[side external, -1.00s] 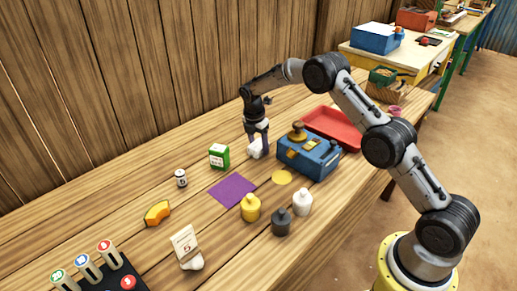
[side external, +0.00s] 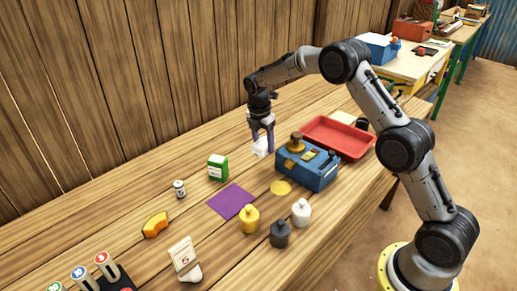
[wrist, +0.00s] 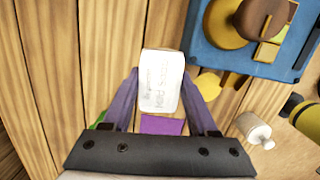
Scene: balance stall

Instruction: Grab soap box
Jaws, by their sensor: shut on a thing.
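The soap box is a small white box with faint print (wrist: 159,82), seen from above in the wrist view.
The blue balance (side external: 308,169) stands close on the right, with a red tray (side external: 338,138) behind it. A green box (side external: 218,168) and a purple mat (side external: 231,201) lie in front. Several small bottles stand nearer. The table behind left is clear.

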